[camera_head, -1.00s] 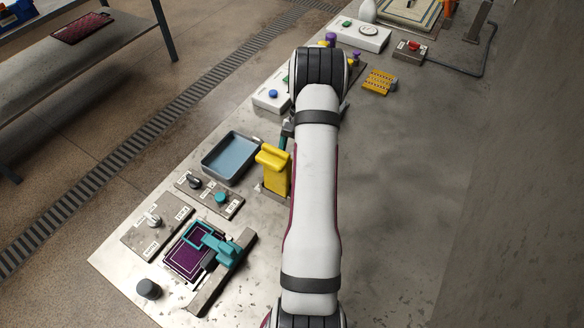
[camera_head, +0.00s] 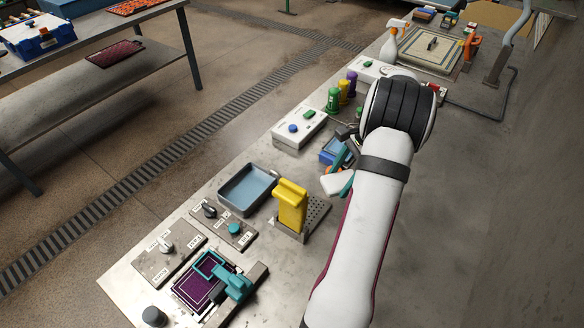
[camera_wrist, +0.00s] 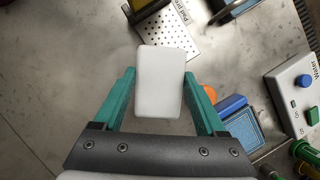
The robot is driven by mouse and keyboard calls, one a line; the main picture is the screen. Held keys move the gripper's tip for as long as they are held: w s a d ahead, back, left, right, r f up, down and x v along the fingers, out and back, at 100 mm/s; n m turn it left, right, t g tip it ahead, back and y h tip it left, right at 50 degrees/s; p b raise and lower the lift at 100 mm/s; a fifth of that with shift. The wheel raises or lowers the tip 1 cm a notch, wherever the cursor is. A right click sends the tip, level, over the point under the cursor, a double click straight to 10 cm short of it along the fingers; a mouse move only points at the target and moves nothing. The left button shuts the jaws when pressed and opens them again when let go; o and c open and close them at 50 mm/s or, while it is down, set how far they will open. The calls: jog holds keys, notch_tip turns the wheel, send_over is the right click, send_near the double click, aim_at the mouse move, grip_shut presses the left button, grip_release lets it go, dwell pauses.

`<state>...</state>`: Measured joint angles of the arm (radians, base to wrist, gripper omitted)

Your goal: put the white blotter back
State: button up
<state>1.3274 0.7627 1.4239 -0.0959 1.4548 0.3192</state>
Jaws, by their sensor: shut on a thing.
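The white blotter (camera_wrist: 161,82) is a smooth block with rounded corners. My gripper (camera_wrist: 159,76) has its two teal fingers shut on the blotter's sides. In the head view the blotter (camera_head: 335,186) shows beside the teal fingers, right of the yellow-handled tool (camera_head: 291,205), and looks raised above the bench. My arm hides part of the gripper there.
A blue tray (camera_wrist: 243,130) sits right of my gripper, with a round orange thing (camera_wrist: 210,95) beside it. A white Water panel (camera_wrist: 291,91) with buttons stands farther right. A grey tray (camera_head: 247,189) is left of the yellow tool. Bare bench (camera_head: 290,290) lies at the front.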

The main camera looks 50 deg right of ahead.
jog(key=w+d+m+t+h, duration=0.2)
jog(key=w+d+m+h, duration=0.45)
jog(key=w+m, duration=0.65)
jog(key=m+y, duration=0.1)
jog(key=m, duration=0.1)
send_over(278, 160)
jog(key=s, duration=0.1)
jog(key=shift+g, duration=0.4)
notch_tip(278, 160, down, 7)
jog(key=shift+s+a+r, duration=0.1)
jog(key=shift+a+r, duration=0.05)
jog(key=shift+f, duration=2)
